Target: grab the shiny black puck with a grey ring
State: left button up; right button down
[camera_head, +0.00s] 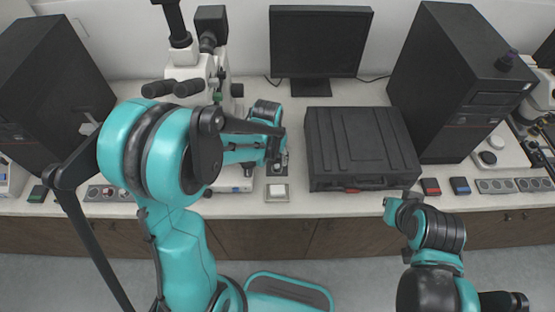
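I cannot make out a shiny black puck with a grey ring for certain. A small dark round piece (488,157) sits on a white device at the far right; a grey ring on it cannot be made out.
A black case (360,148) lies right of my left gripper, with a monitor (320,42) behind. A microscope (190,72) stands at the left. Black cabinets (455,85) flank the bench.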

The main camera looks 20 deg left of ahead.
aim_at(277, 166)
pick_arm(q)
jog(key=shift+w+a+f, duration=0.1)
jog(key=shift+w+f, duration=0.6)
jog(key=shift+f, duration=0.05)
jog(key=f, duration=0.2)
jog(key=f+b, duration=0.1)
jog(key=f, duration=0.1)
jog(key=w+f+b, duration=0.1)
jog(key=f, duration=0.2)
jog(key=shift+w+d, duration=0.1)
jog(key=shift+d, duration=0.1)
jog(key=c, duration=1)
pick_arm(e)
jog(key=shift+w+a+f, duration=0.1)
jog(key=shift+w+f, duration=0.1)
jog(key=shift+f, duration=0.3)
jog(key=shift+w+f, duration=0.15)
jog(key=shift+f, duration=0.35)
pick_arm(q)
jog(key=shift+c, duration=0.7)
